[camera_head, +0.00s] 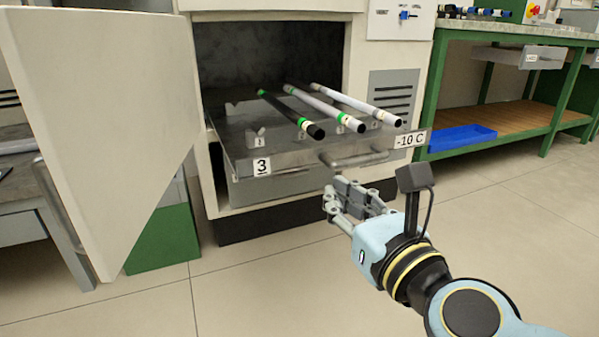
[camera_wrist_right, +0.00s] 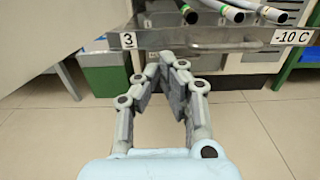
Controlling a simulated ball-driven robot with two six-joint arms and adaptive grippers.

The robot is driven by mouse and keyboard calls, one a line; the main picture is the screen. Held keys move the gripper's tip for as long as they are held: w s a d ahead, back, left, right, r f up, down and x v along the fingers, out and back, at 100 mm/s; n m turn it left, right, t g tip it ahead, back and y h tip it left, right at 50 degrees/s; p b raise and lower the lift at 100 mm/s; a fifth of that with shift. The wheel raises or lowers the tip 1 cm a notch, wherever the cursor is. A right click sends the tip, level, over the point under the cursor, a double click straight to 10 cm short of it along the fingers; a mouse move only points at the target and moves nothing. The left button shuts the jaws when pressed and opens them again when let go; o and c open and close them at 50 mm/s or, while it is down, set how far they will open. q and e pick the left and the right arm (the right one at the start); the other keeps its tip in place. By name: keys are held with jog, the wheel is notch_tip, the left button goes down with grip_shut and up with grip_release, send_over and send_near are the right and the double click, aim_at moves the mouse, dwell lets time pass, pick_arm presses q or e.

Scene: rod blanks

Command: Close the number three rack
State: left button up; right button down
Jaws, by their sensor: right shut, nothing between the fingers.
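The number three rack (camera_head: 292,155) is a grey metal drawer pulled partway out of a cream cabinet, with a "3" label at its front left and "-10 C" at its front right. Several rods lie on it: a black one (camera_head: 293,112) and two pale ones with green and yellow bands. A bar handle (camera_head: 355,160) runs along its front. My right gripper (camera_head: 340,188) is just in front of and below the handle, shut and empty. In the right wrist view the fingers (camera_wrist_right: 174,66) point at the rack front (camera_wrist_right: 200,38), apart from it as far as I can tell. My left gripper is not in view.
The cream cabinet door (camera_head: 105,110) stands open at the left, close to the rack's left side. A green bench (camera_head: 510,100) with a blue tray (camera_head: 460,138) stands at the right. The tiled floor (camera_head: 270,285) in front is clear.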

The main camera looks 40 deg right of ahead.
jog(key=p, duration=0.3)
send_near(294, 152)
jog(key=p+x, duration=0.1)
jog(key=x, duration=0.5)
jog(key=shift+d, duration=0.15)
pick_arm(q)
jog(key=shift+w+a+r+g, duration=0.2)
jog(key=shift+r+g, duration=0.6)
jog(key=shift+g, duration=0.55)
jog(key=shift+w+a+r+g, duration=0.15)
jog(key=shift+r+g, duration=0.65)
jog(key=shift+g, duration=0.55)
pick_arm(e)
jog(key=shift+w+d, duration=0.15)
jog(key=shift+w, duration=0.5)
